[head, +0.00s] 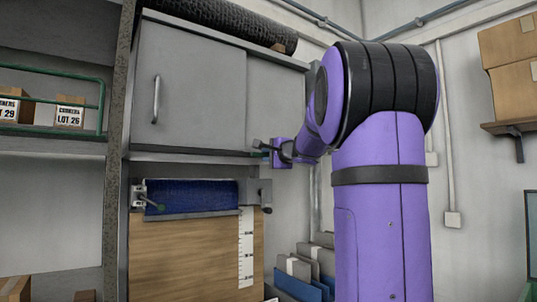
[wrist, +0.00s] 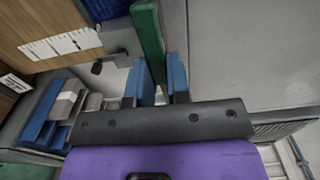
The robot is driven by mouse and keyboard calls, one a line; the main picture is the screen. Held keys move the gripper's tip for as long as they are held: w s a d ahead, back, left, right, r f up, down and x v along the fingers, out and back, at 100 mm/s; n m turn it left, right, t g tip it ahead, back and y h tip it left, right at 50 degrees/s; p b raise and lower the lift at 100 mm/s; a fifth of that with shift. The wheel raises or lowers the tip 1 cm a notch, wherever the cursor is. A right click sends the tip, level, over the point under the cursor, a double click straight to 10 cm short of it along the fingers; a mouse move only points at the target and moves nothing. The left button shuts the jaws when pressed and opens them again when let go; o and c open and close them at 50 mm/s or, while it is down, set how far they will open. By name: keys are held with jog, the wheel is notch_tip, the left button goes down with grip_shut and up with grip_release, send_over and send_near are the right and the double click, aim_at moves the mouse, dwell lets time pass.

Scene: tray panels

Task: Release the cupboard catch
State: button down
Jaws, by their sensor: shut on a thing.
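The grey cupboard (head: 190,85) has two flat doors, and the left one has a vertical handle (head: 156,99). A green bar, which looks like the catch (wrist: 147,35), lies along the lower edge of the cupboard door (wrist: 245,45) in the wrist view. My gripper (head: 268,151) is at the cupboard's lower right corner. In the wrist view its blue fingers (wrist: 162,80) stand on either side of the green bar's end and are shut on it. In the head view the catch is tiny and mostly hidden by my gripper. The doors look closed.
Blue and grey folders (head: 300,275) stand at lower right. Labelled boxes (head: 70,110) sit on the left shelf.

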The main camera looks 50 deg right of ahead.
jog(key=shift+f, duration=0.1)
jog(key=c, duration=1.1)
grip_release()
jog(key=shift+s, duration=0.1)
jog(key=v, duration=1)
jog(key=shift+s, duration=0.3)
